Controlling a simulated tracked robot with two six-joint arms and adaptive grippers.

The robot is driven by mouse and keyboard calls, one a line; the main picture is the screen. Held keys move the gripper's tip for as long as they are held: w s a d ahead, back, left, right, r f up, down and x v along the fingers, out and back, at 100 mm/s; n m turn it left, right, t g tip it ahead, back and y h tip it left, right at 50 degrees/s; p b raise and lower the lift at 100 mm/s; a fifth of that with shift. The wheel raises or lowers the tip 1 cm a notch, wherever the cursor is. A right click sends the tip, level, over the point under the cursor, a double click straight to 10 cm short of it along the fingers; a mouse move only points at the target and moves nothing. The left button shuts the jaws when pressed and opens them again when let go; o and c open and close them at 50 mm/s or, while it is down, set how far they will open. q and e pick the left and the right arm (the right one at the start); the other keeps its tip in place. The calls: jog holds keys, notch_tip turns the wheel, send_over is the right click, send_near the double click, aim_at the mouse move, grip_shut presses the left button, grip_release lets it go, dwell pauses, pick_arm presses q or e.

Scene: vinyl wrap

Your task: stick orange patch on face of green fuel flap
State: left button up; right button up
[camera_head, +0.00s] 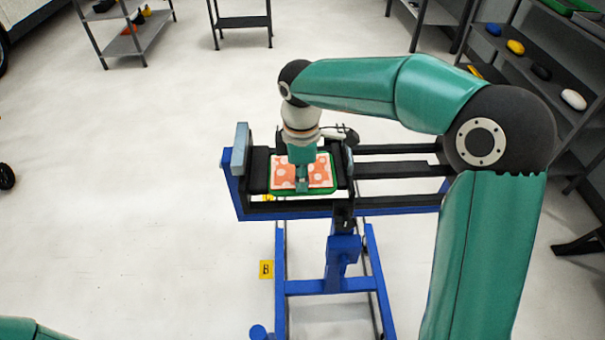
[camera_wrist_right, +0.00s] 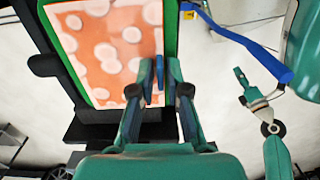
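The orange patch with pale round spots (camera_head: 320,172) lies over the face of the green fuel flap (camera_head: 306,193), with a green rim showing around it. The flap is held flat in the blue stand. My right gripper (camera_head: 302,184) points down over the middle of the patch. In the right wrist view, the patch (camera_wrist_right: 105,45) and the flap's green edge (camera_wrist_right: 170,35) fill the upper left. The fingers of the right gripper (camera_wrist_right: 160,75) are close together at the patch's edge, with a narrow blue strip between them; I cannot tell whether they hold it. My left gripper (camera_wrist_right: 241,78) shows small at the right.
The blue stand (camera_head: 330,286) has dark rails (camera_head: 400,170) running right and a pale grey jaw (camera_head: 240,150) at the left. A yellow tag marked B (camera_head: 266,269) is beside its leg. Shelves (camera_head: 535,75) stand at the right and back.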

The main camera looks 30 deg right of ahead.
jog(key=shift+o, duration=1.2)
notch_tip(320, 180, up, 12)
